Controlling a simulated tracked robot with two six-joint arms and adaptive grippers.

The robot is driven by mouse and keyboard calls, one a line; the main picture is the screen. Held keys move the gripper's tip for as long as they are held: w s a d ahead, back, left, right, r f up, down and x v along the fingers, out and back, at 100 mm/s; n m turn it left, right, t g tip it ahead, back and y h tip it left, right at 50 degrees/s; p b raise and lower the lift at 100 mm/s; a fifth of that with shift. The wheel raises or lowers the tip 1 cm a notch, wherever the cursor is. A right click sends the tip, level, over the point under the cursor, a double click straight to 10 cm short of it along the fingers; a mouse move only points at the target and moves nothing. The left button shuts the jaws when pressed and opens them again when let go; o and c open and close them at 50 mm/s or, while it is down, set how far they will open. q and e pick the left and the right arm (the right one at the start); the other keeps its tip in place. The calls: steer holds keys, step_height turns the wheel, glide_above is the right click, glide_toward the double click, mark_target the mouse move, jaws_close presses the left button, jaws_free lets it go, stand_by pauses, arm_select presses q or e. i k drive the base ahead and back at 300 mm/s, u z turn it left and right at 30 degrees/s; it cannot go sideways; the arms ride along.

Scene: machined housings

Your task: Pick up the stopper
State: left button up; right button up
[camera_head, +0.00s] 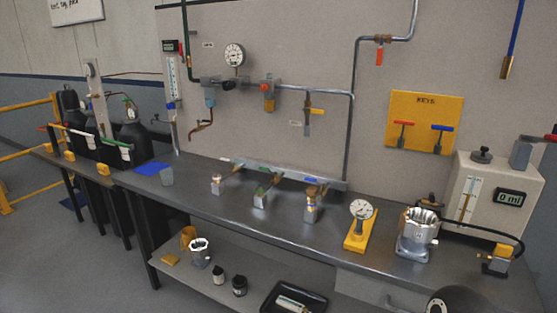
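A small black knobbed piece that looks like the stopper (482,156) sits upright on top of the beige tank (493,190) at the right. I cannot tell for certain that it is the stopper, or how deep it sits. Nothing is touching it from above. Neither of my grippers shows in the head view. A dark rounded shape is cut off at the bottom right edge, and I cannot tell what it is.
The tank has a display, a hose and a grey block (521,153) on top. On the bench (270,232) stand a grey housing (416,246), a gauge on a yellow base (361,228) and several small fittings. A yellow key board (425,108) hangs behind. The bench's front middle is clear.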

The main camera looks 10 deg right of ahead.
mark_target(312, 190)
steer(key=z, duration=0.05)
steer(key=i, duration=0.85)
steer(key=z, duration=0.15)
